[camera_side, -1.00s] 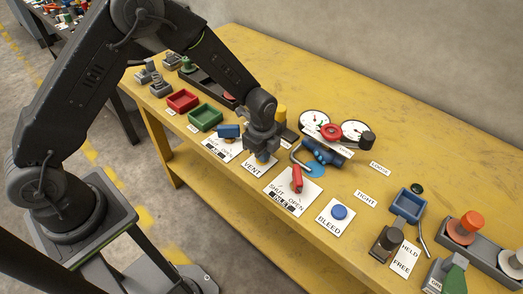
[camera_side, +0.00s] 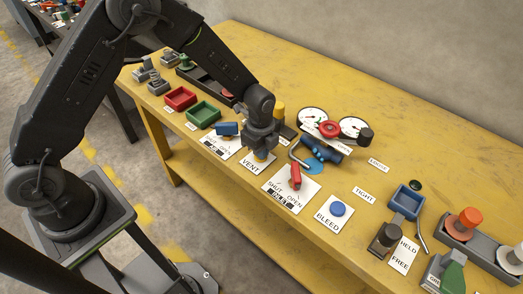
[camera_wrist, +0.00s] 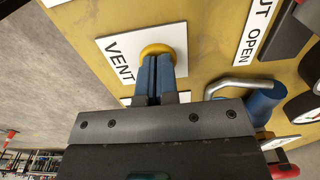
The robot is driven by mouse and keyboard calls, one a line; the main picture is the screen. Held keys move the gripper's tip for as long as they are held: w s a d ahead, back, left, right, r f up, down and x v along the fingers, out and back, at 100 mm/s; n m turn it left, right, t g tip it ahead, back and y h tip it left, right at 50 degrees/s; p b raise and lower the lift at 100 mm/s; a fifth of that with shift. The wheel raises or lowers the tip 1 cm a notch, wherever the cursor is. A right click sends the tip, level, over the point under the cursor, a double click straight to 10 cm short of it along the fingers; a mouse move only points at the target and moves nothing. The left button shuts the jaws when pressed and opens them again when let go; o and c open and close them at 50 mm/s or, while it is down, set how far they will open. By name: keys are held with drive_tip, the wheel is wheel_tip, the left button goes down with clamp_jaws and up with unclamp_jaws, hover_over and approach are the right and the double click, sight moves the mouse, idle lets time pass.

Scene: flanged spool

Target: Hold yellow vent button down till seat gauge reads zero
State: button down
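The yellow vent button (camera_wrist: 157,48) sits on a white VENT plate (camera_wrist: 115,57). It also shows in the side view (camera_side: 262,155), mostly hidden under my gripper. My gripper (camera_wrist: 155,60) has its blue fingers together with nothing between them. Its tips are at the button and appear to touch it; how far the button is pressed I cannot tell. Two round white gauges (camera_side: 312,119) (camera_side: 353,126) stand behind the blue valve body (camera_side: 320,150). Their needles are too small to read, and I cannot tell which is the seat gauge.
A red lever (camera_side: 295,176) on a SHUT/OPEN plate and a blue BLEED button (camera_side: 338,208) are right of my gripper. A blue handle (camera_side: 227,129) and a green tray (camera_side: 203,114) are left. The yellow bench (camera_side: 420,150) is clear at the back right.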

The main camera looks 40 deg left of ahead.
wheel_tip(320, 180, up, 13)
drive_tip(key=shift+r, duration=0.2)
drive_tip(key=shift+r, duration=0.1)
drive_tip(key=s+a+r+n+t, duration=0.25)
drive_tip(key=s+r+n, duration=0.25)
drive_tip(key=r, duration=0.4)
drive_tip(key=s+a+r+n+t, duration=0.1)
drive_tip(key=s+a+r+n, duration=0.1)
drive_tip(key=s+n, duration=0.4)
drive_tip(key=s+a+r+n+t, duration=0.2)
drive_tip(key=s+n, duration=0.5)
drive_tip(key=s, duration=0.5)
drive_tip(key=shift+a+r, duration=0.55)
drive_tip(key=shift+r, duration=0.55)
drive_tip(key=shift+s, duration=0.1)
